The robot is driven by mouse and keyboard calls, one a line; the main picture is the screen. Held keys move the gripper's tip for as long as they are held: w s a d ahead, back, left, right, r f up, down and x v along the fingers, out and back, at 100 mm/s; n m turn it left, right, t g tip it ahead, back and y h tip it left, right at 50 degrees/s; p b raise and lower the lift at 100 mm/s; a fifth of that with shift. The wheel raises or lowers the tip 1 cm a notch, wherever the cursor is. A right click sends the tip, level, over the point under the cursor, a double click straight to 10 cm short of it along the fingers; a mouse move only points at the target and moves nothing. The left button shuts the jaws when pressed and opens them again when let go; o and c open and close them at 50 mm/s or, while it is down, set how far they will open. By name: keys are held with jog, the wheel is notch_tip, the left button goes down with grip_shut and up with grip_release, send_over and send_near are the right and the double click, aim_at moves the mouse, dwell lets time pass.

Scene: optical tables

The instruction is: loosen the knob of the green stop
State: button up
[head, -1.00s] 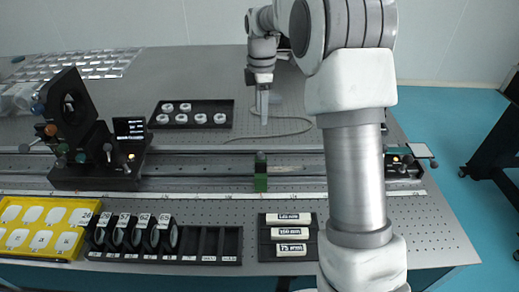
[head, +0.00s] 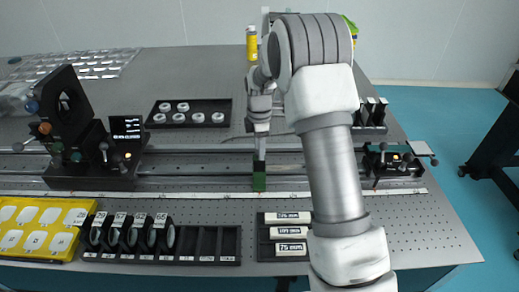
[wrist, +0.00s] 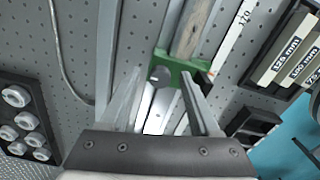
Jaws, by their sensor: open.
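The green stop (head: 259,182) sits on the long rail in the middle of the table. In the wrist view the green stop (wrist: 178,68) lies just beyond my fingertips, and its dark round knob (wrist: 159,74) shows between them. My gripper (head: 260,153) points down at the rail, right above the stop. In the wrist view my gripper (wrist: 160,80) is open, with one finger on each side of the knob in the picture. I cannot tell whether the fingertips are level with the knob or touching it. In the head view the knob is hidden.
A black mount (head: 88,150) stands on the rail at left, and a carriage with levers (head: 392,162) at right. Toward the front are a lens rack (head: 200,258), a yellow tray (head: 72,240) and a labelled block holder (head: 265,235). A tray of white rings (head: 205,107) lies behind the rail.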

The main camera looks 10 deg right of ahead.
grip_shut()
